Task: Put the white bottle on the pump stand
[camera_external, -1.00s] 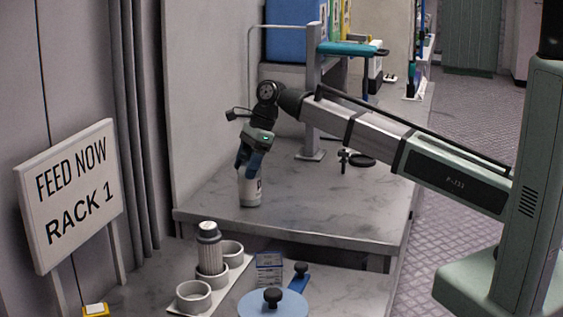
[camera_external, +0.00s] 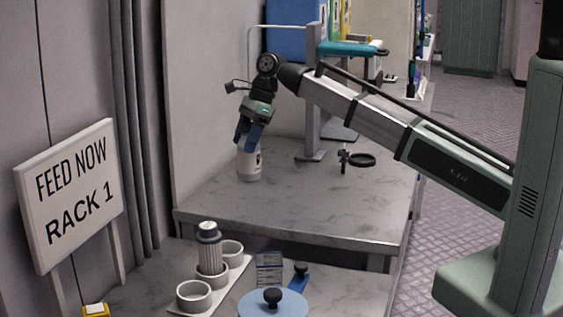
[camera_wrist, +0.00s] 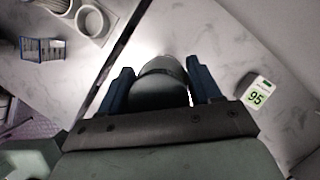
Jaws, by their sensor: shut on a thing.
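The white bottle (camera_external: 250,166) is upright in my gripper (camera_external: 249,143), with a dark mark on its side. It appears just above the grey marble bench; I cannot tell how large the gap is. In the wrist view the bottle's dark round top (camera_wrist: 160,82) sits between the two blue fingers of my gripper (camera_wrist: 160,75), which are shut on it. I cannot tell for sure which part is the pump stand.
On the lower front shelf, a white rack holds several cups (camera_external: 194,296), one with a ribbed grey bottle (camera_external: 209,247). A small blue-and-white box (camera_external: 269,268) and a blue disc (camera_external: 273,306) are nearby. A tag marked 95 (camera_wrist: 258,95) lies right of my gripper. The bench's front is clear.

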